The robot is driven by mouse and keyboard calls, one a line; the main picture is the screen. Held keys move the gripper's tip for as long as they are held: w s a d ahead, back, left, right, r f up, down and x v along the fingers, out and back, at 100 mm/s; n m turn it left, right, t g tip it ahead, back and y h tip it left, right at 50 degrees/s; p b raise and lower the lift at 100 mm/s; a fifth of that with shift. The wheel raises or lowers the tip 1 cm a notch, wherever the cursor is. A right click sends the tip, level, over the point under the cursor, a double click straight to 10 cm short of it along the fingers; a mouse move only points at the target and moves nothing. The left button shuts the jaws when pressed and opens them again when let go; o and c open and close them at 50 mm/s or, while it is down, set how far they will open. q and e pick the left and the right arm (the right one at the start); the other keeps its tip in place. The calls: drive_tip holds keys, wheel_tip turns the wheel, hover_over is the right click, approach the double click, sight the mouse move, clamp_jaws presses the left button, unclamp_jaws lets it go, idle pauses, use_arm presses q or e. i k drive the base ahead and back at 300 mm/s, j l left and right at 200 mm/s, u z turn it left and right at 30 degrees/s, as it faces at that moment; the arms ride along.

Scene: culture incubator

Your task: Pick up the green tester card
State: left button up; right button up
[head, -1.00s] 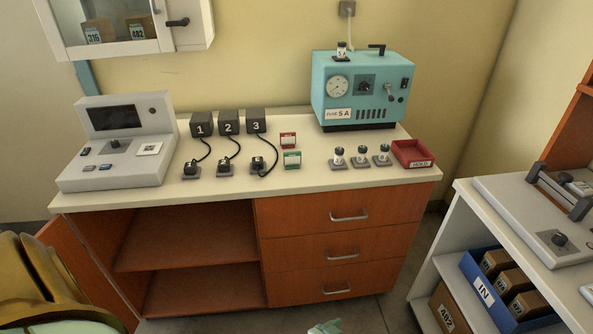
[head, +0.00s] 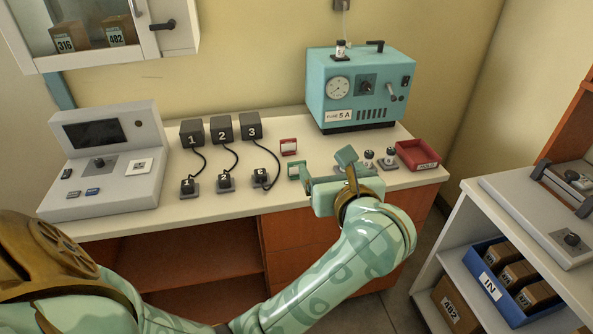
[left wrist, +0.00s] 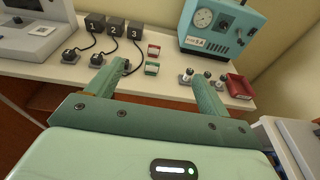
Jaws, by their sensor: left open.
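The green tester card (head: 296,170) stands on the bench top, just in front of a red card (head: 289,146). My left gripper (head: 325,165) is to the right of the green card in the head view and partly covers the bench there. In the left wrist view the green card (left wrist: 152,69) shows beyond and between the two fingers of my left gripper (left wrist: 152,85), below the red card (left wrist: 154,50). The fingers are spread and nothing is between them. My right gripper is not in view.
Plugs with cables from boxes 1, 2 and 3 (head: 222,130) stand left of the cards. Several small fuses (left wrist: 205,78) and a red tray (head: 420,156) are to the right. A teal machine (head: 360,88) stands behind, and a grey console (head: 105,160) at the left.

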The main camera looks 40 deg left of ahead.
sight(293, 168)
drive_tip(key=i+j, duration=0.3)
drive_tip(key=j, duration=0.15)
drive_tip(key=i+j, duration=0.35)
